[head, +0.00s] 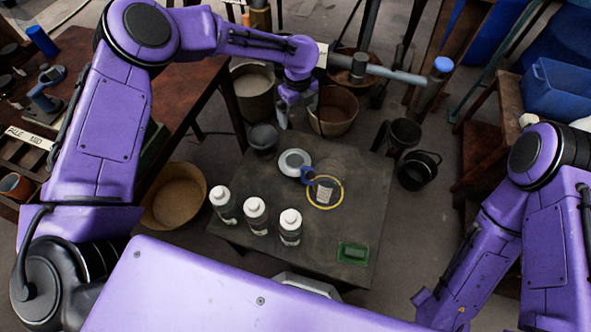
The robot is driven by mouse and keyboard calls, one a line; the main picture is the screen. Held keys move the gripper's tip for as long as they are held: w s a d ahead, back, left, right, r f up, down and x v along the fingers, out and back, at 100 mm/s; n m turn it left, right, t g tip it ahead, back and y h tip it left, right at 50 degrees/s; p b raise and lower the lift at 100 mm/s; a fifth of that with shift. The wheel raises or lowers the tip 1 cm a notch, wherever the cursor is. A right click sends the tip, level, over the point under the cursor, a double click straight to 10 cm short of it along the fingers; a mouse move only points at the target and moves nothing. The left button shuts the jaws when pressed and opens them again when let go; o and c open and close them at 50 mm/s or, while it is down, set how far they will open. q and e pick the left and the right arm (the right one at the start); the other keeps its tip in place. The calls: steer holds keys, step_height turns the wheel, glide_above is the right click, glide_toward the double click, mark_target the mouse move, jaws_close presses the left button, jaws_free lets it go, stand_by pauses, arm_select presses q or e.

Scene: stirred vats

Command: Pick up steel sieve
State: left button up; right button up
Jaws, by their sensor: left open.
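A round pale grey piece with a lighter middle (294,162) lies on the dark low table, near its back edge. It looks like the steel sieve, but its mesh is too small to make out. A small blue part shows at its lower right side. My left gripper (297,115) hangs from the arm above the table's back edge, a little above the sieve in the picture. It is open and empty, apart from the sieve. My right arm (495,240) comes down at the right, and its gripper is out of view.
The dark table (345,225) also holds several white-capped bottles (256,216), a yellow ring (339,203) around a clear, labelled thing, and a green tray (353,253). A grey cup (264,140) stands at the back left corner. Buckets (335,110) stand behind, black pots (418,170) at right.

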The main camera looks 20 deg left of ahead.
arm_select(q)
steer(key=b, duration=1.2)
glide_above(296, 163)
step_height(296, 163, down, 15)
step_height(296, 163, down, 10)
steer(key=shift+f+b, duration=0.1)
steer(key=shift+b, duration=0.45)
steer(key=c, duration=0.9)
